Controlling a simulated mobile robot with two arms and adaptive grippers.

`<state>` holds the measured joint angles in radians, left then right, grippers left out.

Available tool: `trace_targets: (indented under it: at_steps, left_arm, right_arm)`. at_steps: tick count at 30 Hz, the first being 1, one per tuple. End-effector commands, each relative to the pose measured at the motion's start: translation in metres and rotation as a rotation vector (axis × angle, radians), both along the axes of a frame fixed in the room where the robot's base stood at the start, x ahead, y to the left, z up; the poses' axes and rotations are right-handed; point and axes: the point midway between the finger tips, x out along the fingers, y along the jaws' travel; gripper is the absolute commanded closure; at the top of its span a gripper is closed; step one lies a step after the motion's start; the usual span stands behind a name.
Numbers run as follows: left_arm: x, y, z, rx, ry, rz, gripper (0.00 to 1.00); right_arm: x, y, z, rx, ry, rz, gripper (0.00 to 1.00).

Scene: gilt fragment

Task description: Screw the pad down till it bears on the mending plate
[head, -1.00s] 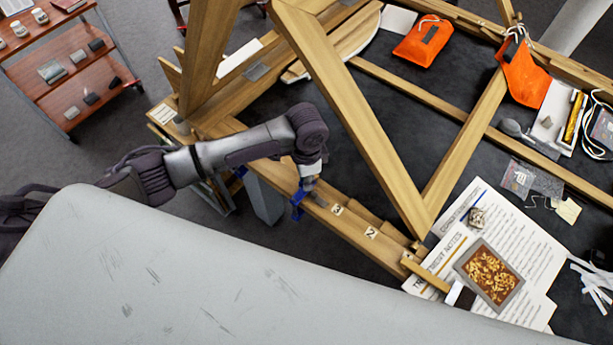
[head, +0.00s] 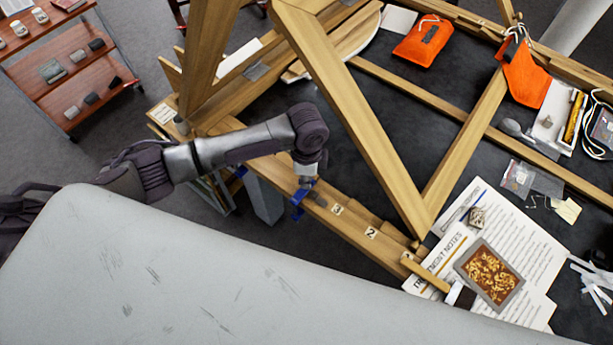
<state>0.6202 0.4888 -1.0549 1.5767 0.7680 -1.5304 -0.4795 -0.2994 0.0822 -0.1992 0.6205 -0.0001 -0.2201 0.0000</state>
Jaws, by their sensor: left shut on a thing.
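My left gripper (head: 306,186) points down over the wooden beam in the middle of the head view. It is shut on a small blue clamp (head: 297,211) at the beam's near edge. The clamp's pad and screw are too small and too covered by the gripper to make out. A small grey piece (head: 319,199) lies on the beam just right of the gripper; it may be the mending plate. I cannot tell whether the pad touches it. My right gripper is out of view.
Slanting wooden bars (head: 352,110) rise close to the right of my left arm. Number tags (head: 370,233) lie along the beam. Printed notes (head: 530,258) and a gilt fragment tray (head: 490,275) are at right. A pale grey surface (head: 190,280) fills the front.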

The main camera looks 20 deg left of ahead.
Motion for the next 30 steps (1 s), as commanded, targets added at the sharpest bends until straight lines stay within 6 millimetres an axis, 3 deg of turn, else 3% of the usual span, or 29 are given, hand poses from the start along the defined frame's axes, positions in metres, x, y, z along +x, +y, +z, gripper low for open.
trace_targets:
  at_steps: [30]
  left_arm:
    - [0.0018,-0.0004,0.0019,-0.001,-0.005,-0.967,1.00]
  right_arm:
    - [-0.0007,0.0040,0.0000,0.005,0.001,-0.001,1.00]
